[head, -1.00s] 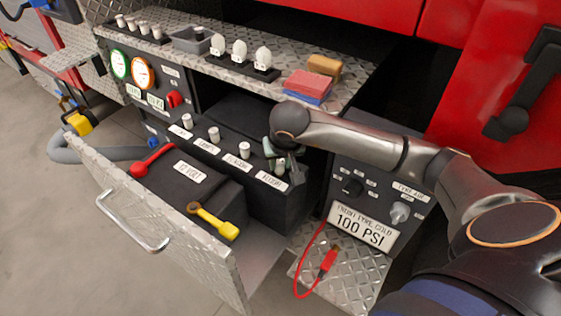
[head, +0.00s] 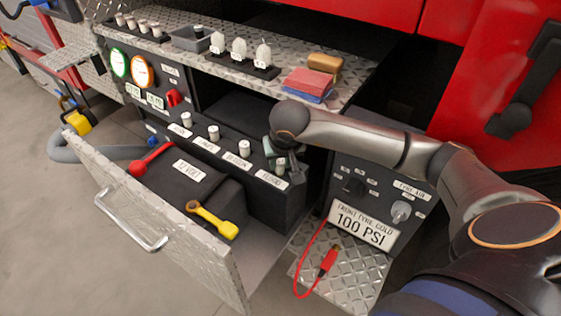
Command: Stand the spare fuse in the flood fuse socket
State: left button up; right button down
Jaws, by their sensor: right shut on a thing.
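My right gripper (head: 279,156) reaches in from the right to the right end of the fuse row and is shut on the spare fuse (head: 281,164), a small pale cylinder. The fuse looks upright just behind the FLOOD label (head: 271,179), at the flood fuse socket. The socket's opening is hidden by the fuse and gripper, so I cannot tell how deep the fuse sits. My left gripper is not in view.
Other pale fuses stand left along the row, such as the one behind the third label (head: 244,148). A drawer (head: 150,208) with a 12 VOLT battery (head: 180,180) is open in front. The shelf above holds bulbs (head: 239,50), a grey tray (head: 186,42) and sponges (head: 307,83).

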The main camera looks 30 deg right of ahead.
jog(key=c, duration=0.6)
grip_release()
jog(key=shift+c, duration=0.2)
jog(key=o, duration=0.4)
jog(key=shift+o, duration=0.5)
